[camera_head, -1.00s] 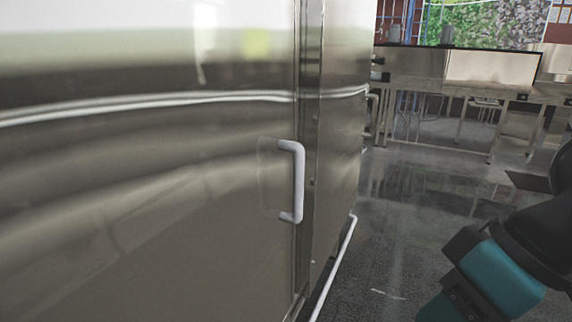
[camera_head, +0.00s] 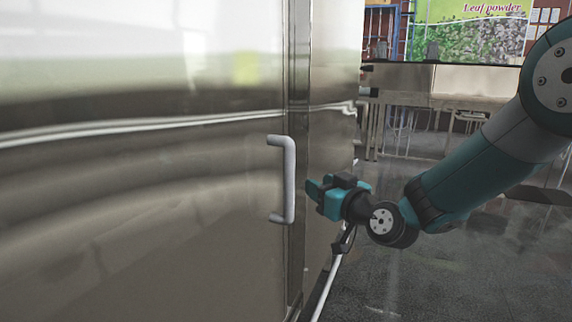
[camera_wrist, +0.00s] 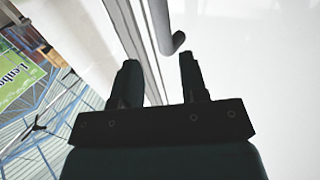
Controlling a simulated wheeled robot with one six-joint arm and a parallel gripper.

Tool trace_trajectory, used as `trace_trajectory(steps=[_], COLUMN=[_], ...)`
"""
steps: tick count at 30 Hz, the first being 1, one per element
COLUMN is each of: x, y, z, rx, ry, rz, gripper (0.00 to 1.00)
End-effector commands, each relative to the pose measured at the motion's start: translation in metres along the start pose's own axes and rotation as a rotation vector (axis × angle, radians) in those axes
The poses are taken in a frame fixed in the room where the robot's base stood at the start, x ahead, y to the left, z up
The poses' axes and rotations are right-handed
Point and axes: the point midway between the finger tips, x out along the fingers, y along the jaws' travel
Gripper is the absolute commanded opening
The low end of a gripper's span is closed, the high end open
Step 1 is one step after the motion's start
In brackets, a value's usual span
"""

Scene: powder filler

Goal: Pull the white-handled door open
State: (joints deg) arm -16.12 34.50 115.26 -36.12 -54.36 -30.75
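The white handle (camera_head: 289,180) is an upright bar on the shiny steel door (camera_head: 150,220), near the door's right edge. The door looks shut against its frame. My gripper (camera_head: 312,190) is just right of the handle in the head view, at about its lower half, apart from it in the picture. In the wrist view my gripper (camera_wrist: 157,80) shows two dark fingers with a clear gap between them and nothing held. One end of the handle (camera_wrist: 174,42) shows ahead of the fingertips, near the right finger.
A steel cabinet side runs back from the door edge, with a white pipe (camera_head: 328,285) along its foot. Steel tables (camera_head: 440,80) stand at the back, before a green poster (camera_head: 475,40). The floor (camera_head: 450,280) at right is open.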

Motion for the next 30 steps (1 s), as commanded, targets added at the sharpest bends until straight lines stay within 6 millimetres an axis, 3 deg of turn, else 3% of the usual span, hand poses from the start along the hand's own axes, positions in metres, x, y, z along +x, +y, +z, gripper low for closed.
trace_trajectory(steps=[15, 22, 30], x=[0.113, 0.139, 0.145], y=[-0.002, -0.001, -0.001], z=[-0.003, -0.001, 0.000], rx=[0.001, 0.001, 0.003], ry=[-0.002, -0.002, -0.003], rz=[-0.004, -0.002, -0.002], gripper=[0.40, 0.40, 0.40])
